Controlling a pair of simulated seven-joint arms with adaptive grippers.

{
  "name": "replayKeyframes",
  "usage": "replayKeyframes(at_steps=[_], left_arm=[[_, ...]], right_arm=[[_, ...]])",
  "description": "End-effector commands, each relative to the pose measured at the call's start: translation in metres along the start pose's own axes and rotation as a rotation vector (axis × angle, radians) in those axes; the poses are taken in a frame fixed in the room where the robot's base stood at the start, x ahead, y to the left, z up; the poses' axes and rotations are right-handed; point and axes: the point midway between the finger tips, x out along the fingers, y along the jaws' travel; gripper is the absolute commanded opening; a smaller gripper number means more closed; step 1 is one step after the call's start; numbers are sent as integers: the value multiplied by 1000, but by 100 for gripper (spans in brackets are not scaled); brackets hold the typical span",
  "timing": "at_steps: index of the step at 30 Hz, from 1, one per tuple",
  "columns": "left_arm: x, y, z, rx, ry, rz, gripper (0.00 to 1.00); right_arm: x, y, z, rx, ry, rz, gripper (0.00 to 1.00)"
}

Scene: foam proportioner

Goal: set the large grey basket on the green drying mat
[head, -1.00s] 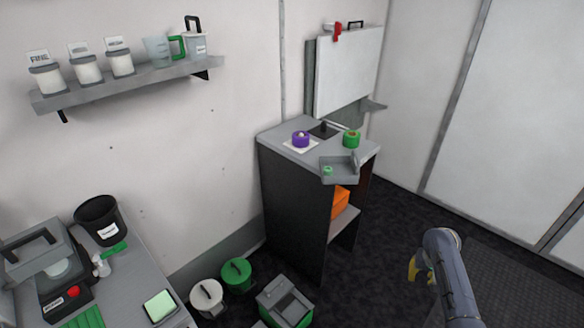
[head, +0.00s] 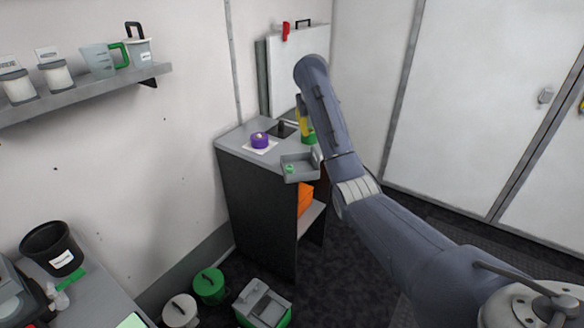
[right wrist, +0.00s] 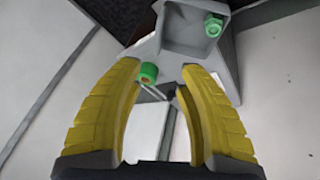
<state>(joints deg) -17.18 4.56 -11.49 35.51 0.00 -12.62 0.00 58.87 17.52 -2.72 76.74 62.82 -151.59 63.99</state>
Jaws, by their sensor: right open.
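A grey container with a black handle (head: 140,48) stands on the wall shelf at the upper left; I cannot tell whether it is the large grey basket. My right gripper (head: 303,125) is over the far cabinet top, partly hidden by my arm. In the right wrist view its yellow fingers (right wrist: 160,95) are open and apart, with nothing held between them. A green roll (right wrist: 148,72) shows beyond the fingertips. My left gripper is out of view.
The cabinet (head: 243,150) bears a purple roll (head: 260,140) and a grey tray (head: 299,167) with a small green piece (right wrist: 213,25). Lidded buckets, one green (head: 208,286) and one white (head: 180,311), stand on the floor. A black bin (head: 52,248) is on the left bench.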

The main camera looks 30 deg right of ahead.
Motion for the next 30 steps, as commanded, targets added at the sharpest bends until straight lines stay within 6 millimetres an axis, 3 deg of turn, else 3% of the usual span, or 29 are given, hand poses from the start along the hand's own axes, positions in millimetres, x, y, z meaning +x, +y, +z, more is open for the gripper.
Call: replayKeyframes(at_steps=[18,30], left_arm=[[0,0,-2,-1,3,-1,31],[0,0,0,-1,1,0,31]], right_arm=[[89,2,2,1,-4,3,38],[114,1,1,0,-2,1,38]])
